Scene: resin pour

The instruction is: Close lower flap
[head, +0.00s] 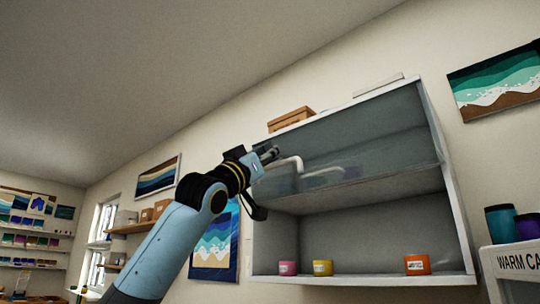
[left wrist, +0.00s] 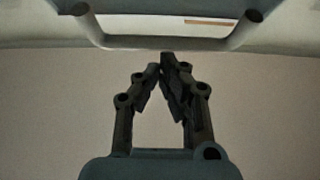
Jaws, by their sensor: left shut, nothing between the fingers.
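The white wall cabinet (head: 459,215) has an open lower compartment. A see-through grey flap (head: 380,140) spans the front of its upper part; I cannot tell its exact tilt. A pale bar handle (head: 322,173) is on the flap's lower left part. In the left wrist view the handle (left wrist: 165,43) runs across the top, with its two posts rising to the flap. My right gripper is not in view.
Pink (head: 288,268), yellow (head: 322,267) and orange (head: 417,265) jars stand on the cabinet's bottom shelf. A brown box (head: 290,119) sits on top of the cabinet. A warm cabinet (head: 515,262) with cups (head: 501,222) stands at the right.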

